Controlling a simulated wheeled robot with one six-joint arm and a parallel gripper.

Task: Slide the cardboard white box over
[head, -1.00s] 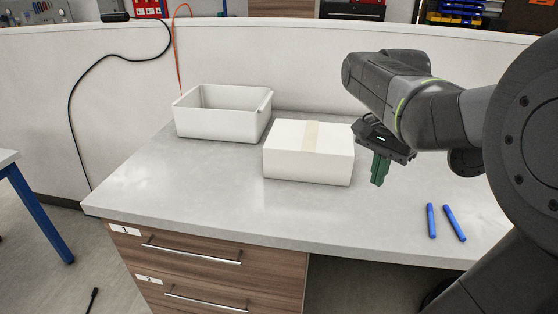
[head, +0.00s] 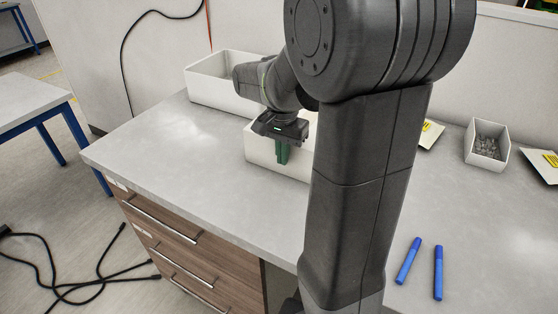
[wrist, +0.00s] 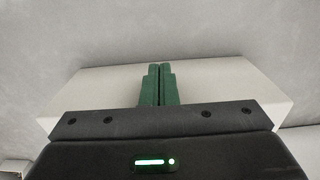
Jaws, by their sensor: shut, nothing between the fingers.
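I cannot tell whether the fingers touch the box.
An open white bin (head: 205,85) stands behind the box at the back left. Two blue markers (head: 409,260) lie at the front right. A small white bin (head: 486,145) is at the right. The countertop left of the box is clear.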

